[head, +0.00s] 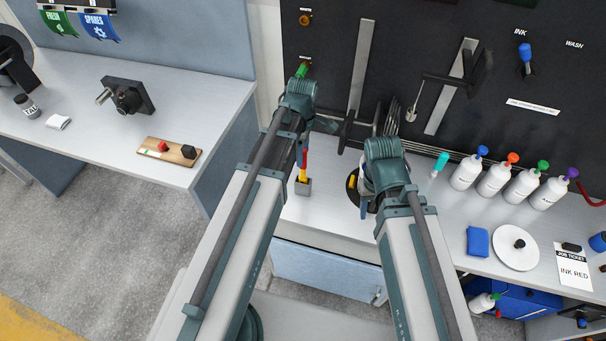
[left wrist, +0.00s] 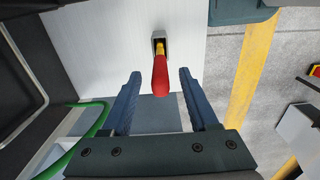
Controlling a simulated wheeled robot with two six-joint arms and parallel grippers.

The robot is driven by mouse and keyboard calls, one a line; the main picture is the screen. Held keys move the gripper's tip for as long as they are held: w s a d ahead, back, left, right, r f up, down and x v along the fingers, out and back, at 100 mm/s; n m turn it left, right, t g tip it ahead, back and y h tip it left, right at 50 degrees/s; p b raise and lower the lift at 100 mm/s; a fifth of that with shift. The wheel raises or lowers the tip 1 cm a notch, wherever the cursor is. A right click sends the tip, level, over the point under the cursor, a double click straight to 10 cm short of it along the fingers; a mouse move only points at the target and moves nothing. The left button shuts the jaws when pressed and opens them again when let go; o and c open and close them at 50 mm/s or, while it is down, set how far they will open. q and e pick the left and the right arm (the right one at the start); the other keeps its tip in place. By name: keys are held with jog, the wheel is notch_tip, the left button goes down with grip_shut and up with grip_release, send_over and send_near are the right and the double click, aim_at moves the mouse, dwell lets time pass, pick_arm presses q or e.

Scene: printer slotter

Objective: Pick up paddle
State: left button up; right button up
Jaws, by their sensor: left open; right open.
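The paddle I take to be the upright tool with a red handle and yellow lower part (head: 303,171); its working end is hidden in a small grey holder (head: 303,187) on the bench. In the left wrist view the red handle (left wrist: 160,80) points toward my left gripper (left wrist: 159,74). That gripper is open, with one finger on each side of the handle and visible gaps between. In the head view the left arm partly covers the tool. My right gripper (head: 364,208) is open beside a round dark item, largely hidden by its own arm.
Bottles with coloured caps (head: 496,179) stand along the bench's right. A blue block (head: 478,241) and white plate (head: 515,247) lie before them. A side table (head: 100,122) is at left. A green curved edge (left wrist: 97,122) shows near the left finger in the left wrist view.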

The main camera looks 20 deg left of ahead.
aim_at(303, 172)
pick_arm(q)
jog(key=shift+f, duration=0.1)
notch_tip(303, 172, down, 5)
jog(key=b, duration=0.5)
grip_shut()
